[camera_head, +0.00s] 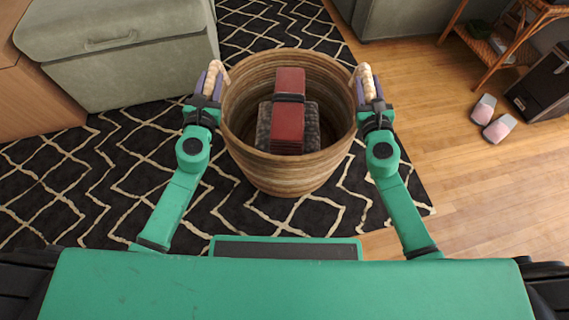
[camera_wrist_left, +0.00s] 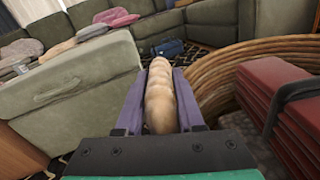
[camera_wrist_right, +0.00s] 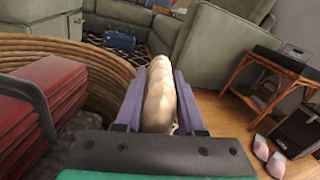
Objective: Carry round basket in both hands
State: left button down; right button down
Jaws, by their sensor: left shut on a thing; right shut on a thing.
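The round basket (camera_head: 285,178) is woven, tan and brown, and stands upright in front of me in the head view. Inside it lie a red stack bound with a dark strap (camera_head: 288,100) and a dark grey item beneath. My left gripper (camera_head: 212,80) is shut on the pale braided handle at the basket's left side; this handle (camera_wrist_left: 160,98) fills the jaws in the left wrist view. My right gripper (camera_head: 367,84) is shut on the matching right handle (camera_wrist_right: 160,95). The basket's underside is hidden.
A green sectional piece (camera_head: 120,50) stands at the upper left. A black patterned rug (camera_head: 90,185) lies below. Wooden floor (camera_head: 480,200) is open at the right. Pink slippers (camera_head: 498,128), a wicker shelf (camera_head: 500,40) and a dark box (camera_head: 540,95) are at the right.

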pick_arm(q)
jog(key=shift+a, duration=0.25)
pick_arm(e)
jog(key=shift+d+r, duration=0.1)
jog(key=shift+d, duration=0.2)
